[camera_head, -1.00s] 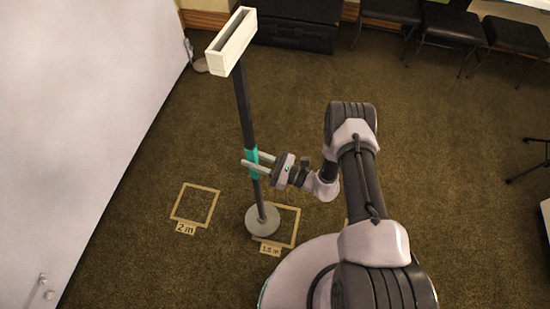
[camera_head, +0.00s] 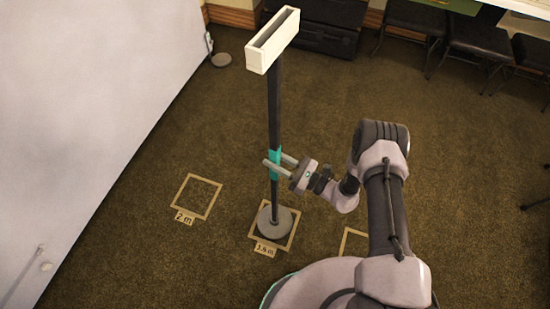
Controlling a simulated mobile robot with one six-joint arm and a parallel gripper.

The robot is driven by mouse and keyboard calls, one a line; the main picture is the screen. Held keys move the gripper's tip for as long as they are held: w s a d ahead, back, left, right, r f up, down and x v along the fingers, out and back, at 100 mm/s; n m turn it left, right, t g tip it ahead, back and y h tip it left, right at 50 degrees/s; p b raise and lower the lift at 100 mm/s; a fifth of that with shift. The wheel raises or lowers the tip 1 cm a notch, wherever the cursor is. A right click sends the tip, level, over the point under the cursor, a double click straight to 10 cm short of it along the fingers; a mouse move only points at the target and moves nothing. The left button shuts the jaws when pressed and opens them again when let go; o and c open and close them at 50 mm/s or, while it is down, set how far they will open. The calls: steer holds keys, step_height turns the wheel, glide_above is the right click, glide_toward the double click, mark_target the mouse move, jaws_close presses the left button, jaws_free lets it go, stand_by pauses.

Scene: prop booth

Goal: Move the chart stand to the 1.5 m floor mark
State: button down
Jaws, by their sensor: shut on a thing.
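The chart stand (camera_head: 274,107) is a dark pole with a cream box-shaped holder (camera_head: 272,40) on top, a teal band at mid-height and a round grey base (camera_head: 274,221). It looks close to upright. My gripper (camera_head: 280,168) is shut on the pole at the teal band. The base shows inside the tan square outline of the 1.5 m floor mark (camera_head: 290,237), towards its upper left part. The label (camera_head: 264,249) in front of that square is small and blurred. I cannot tell whether the base touches the floor.
The 2 m square (camera_head: 197,197) lies empty to the left. Another square (camera_head: 352,241) is partly hidden by my arm. A pale wall panel (camera_head: 90,100) stands at left. A black case (camera_head: 316,25) and several dark chairs (camera_head: 411,18) line the back. The carpet between is clear.

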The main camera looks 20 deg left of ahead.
steer(key=shift+d, duration=0.1)
stand_by(0.6)
steer(key=shift+f+b, duration=0.7)
steer(key=shift+b, duration=0.15)
steer(key=shift+f, duration=0.1)
steer(key=shift+f+b, duration=0.65)
steer(key=shift+b, duration=0.1)
steer(key=shift+f+b, duration=0.9)
steer(key=shift+f, duration=0.05)
stand_by(0.6)
steer(key=c, duration=1)
jaws_free()
steer(key=shift+c, duration=0.2)
